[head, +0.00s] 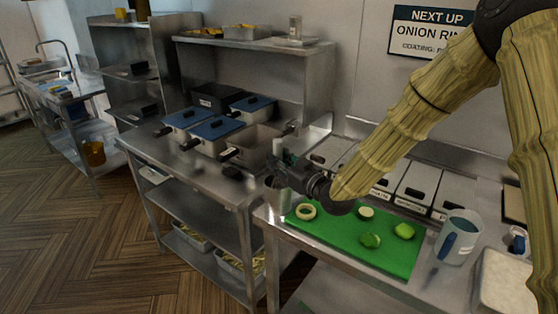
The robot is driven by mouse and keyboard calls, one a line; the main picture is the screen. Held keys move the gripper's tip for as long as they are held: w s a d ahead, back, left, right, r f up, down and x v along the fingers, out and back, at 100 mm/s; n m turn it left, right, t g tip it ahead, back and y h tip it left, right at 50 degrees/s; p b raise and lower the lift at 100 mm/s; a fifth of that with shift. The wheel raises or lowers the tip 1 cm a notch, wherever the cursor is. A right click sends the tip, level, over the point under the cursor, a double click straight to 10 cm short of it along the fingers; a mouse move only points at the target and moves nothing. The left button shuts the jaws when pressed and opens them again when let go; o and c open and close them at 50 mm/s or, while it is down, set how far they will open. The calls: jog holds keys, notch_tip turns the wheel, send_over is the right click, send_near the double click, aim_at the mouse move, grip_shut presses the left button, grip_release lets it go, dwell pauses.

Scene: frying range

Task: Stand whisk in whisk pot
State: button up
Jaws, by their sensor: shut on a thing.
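My gripper (279,172) is at the left end of the green board, with its fingers shut on what appears to be the whisk. A pale upright piece (277,147) shows just above the fingers and may be the whisk's handle. The rest of it is hidden or too small to make out. A small metal pot (278,198), which looks like the whisk pot, stands at the counter's left corner directly below my gripper in the picture. I cannot tell whether the whisk's lower end is inside the pot or above it.
The green board (345,250) holds an onion ring and several green pieces. A light blue jug (460,235) and a metal tray (508,283) stand at right. Lidded bins (417,185) line the back. Fryers with blue lids (213,128) are at left.

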jog(key=o, duration=1.1)
